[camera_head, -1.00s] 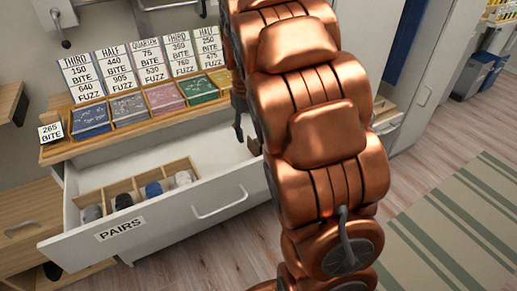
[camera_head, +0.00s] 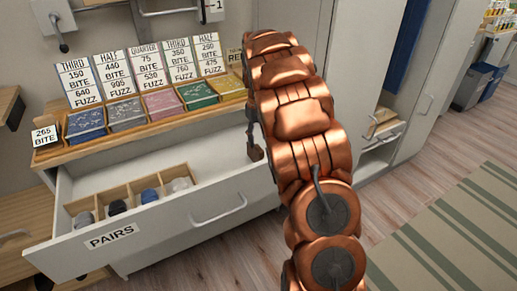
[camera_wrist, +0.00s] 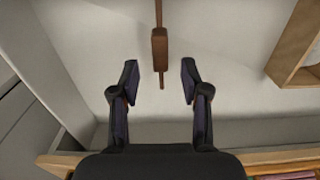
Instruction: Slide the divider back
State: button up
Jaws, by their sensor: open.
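The divider (camera_wrist: 159,48) is a thin brown wooden piece with a thicker block in its middle, standing in the open white drawer (camera_head: 160,222) labelled PAIRS. Its brown block (camera_head: 256,154) also shows near the drawer's right end in the head view. My gripper (camera_wrist: 160,82) is open above the drawer floor. Its two dark fingers stand apart on either side of the divider's near tip, and neither appears to touch it. In the head view my gripper (camera_head: 251,138) is small, dark and partly hidden by my copper arm.
A wooden compartment tray (camera_head: 130,187) with several rolled socks fills the drawer's left part; its edge shows in the wrist view (camera_wrist: 292,62). The drawer floor between tray and divider is clear. A wooden ledge (camera_head: 190,121) with coloured bins and price cards runs behind. Cabinets stand right.

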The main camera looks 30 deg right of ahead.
aim_at(259, 148)
notch_tip(259, 148, down, 5)
jog(key=shift+f, duration=0.1)
dwell(0.3)
grip_shut()
dwell(0.5)
